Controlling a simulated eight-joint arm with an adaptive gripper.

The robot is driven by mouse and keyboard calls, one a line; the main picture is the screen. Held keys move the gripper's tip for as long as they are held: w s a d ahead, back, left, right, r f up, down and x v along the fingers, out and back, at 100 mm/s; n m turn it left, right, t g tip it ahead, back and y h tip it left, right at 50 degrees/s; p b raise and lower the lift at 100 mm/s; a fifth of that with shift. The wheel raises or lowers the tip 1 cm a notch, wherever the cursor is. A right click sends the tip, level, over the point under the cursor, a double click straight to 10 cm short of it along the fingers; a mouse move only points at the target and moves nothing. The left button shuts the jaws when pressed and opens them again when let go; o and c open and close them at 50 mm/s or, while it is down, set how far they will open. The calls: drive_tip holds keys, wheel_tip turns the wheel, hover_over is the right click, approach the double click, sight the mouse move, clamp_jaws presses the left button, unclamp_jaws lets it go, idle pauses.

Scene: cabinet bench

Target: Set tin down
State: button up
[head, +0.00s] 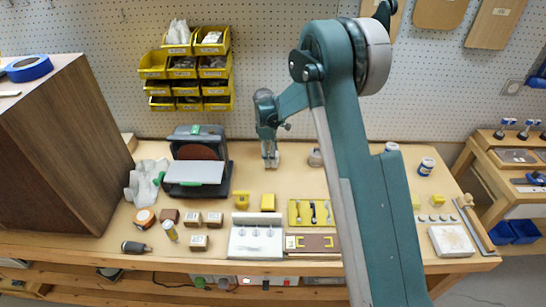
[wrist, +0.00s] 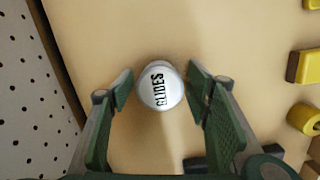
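The tin (wrist: 161,86) shows in the wrist view from above as a round white lid marked "GLIDES". It appears upright over the bare bench top, between the two fingers of my gripper (wrist: 159,84). A narrow gap shows between the tin and each fingertip, so the gripper is open around it. In the head view my gripper (head: 270,160) points down at the back of the bench, right of the sander. The tin is too small and covered there to make out clearly. Whether its base touches the bench is hidden.
The sander (head: 196,160) stands left of my gripper. Yellow blocks (head: 267,202) and a yellow tray (head: 312,212) lie nearer the front. The pegboard (head: 280,90) rises behind. Another small jar (head: 315,158) stands to the right, partly behind my arm. Bare bench surrounds the tin.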

drive_tip(key=shift+r, duration=0.15)
wheel_tip(320, 180, up, 12)
drive_tip(key=a+p, duration=0.1)
drive_tip(key=shift+w+a, duration=0.15)
drive_tip(key=shift+a, duration=0.05)
idle(0.6)
idle(0.5)
